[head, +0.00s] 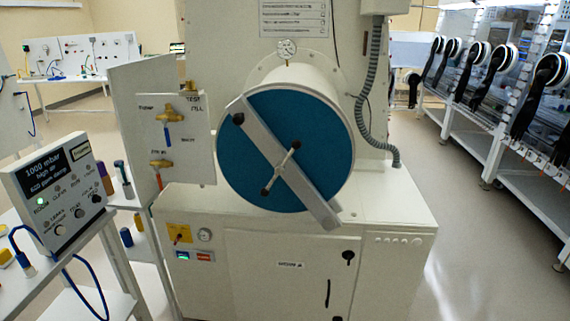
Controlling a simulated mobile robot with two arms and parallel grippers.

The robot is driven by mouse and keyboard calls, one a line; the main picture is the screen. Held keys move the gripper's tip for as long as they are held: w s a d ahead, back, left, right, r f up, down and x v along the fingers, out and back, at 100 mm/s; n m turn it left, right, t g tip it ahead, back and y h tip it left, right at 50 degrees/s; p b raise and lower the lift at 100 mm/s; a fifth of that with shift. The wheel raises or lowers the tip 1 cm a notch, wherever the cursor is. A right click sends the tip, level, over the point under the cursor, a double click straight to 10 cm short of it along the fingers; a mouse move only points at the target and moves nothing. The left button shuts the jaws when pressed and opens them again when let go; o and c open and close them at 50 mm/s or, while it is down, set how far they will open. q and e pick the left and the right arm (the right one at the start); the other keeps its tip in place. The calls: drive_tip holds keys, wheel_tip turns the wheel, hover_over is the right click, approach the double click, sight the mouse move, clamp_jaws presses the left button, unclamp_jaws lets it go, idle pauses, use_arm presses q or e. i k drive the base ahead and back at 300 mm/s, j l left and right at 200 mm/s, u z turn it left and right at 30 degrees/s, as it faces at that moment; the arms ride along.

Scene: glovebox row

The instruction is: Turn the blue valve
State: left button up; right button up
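The blue valve (167,132) is a brass valve with a thin blue lever that hangs straight down. It sits at the upper part of a pale panel (195,160) left of the round blue door. Small labels are printed around it, too blurred to read surely. Below it on the same panel is a second brass valve with a red lever (158,178), also hanging down. Neither of my grippers shows in the head view, and nothing touches the valves.
The round blue door (250,155) has a diagonal grey bar with a cross handle. A control box (62,190) stands on a white cart at the left. A cabinet (290,265) is below the door. Gloveboxes (500,75) line the right; floor (475,230) there is clear.

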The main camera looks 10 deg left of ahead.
sight(165, 121)
drive_tip(key=u, duration=1.6)
drive_tip(key=z, duration=1.4)
drive_tip(key=i+j+u, duration=0.1)
drive_tip(key=i+u, duration=0.7)
drive_tip(key=i, duration=0.2)
